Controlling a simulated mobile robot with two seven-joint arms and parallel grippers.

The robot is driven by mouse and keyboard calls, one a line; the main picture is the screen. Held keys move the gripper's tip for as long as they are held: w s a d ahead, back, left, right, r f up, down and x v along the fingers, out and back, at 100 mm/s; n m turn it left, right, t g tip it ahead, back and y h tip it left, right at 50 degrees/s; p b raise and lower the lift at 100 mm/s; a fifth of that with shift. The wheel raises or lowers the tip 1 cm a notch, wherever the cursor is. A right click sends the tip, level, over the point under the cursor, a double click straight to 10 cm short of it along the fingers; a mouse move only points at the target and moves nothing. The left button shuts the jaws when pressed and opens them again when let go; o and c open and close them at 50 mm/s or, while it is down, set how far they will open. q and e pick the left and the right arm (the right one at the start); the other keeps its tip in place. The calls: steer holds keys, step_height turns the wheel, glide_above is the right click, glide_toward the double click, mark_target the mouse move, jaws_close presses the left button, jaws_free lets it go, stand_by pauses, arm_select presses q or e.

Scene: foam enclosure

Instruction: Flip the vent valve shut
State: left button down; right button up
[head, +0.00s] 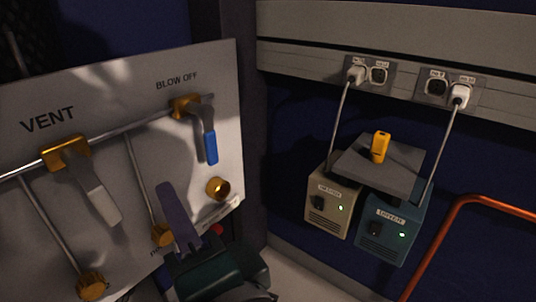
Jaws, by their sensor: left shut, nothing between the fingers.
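The vent valve has a brass body (66,152) on the pipe under the printed word VENT, at the left of the white panel. Its flat grey lever (96,192) points down and slightly right, across the line of the pipe. My left gripper (167,190) is at the bottom centre, in front of the panel, to the right of the vent lever. A gap shows between the two. It is shut and empty, with its fingers pointing up. The fingers hide part of the panel's lower right. My right gripper is not in view.
The blow-off valve (186,106) with a blue-sleeved lever (210,148) sits right of the vent valve. Brass knobs (92,286) stick out below. To the right are two power boxes (333,206) under a grey plate (375,163) bearing a yellow object (380,147), plus an orange pipe (450,225).

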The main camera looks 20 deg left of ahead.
mark_target(116, 207)
arm_select(q)
steer(key=a, duration=0.2)
steer(key=s+a+p, duration=0.1)
steer(key=a, duration=0.1)
steer(key=shift+a+f, duration=0.2)
steer(key=shift+a, duration=0.1)
steer(key=shift+s+a+r+m+p, duration=0.2)
steer(key=shift+s+m+p, duration=0.35)
steer(key=shift+p, duration=0.5)
steer(key=shift+s+f+m, duration=0.1)
steer(key=shift+s+m, duration=0.05)
steer(key=shift+m, duration=0.1)
steer(key=shift+f+g, duration=0.2)
steer(key=shift+g, duration=0.2)
steer(key=shift+a, duration=0.1)
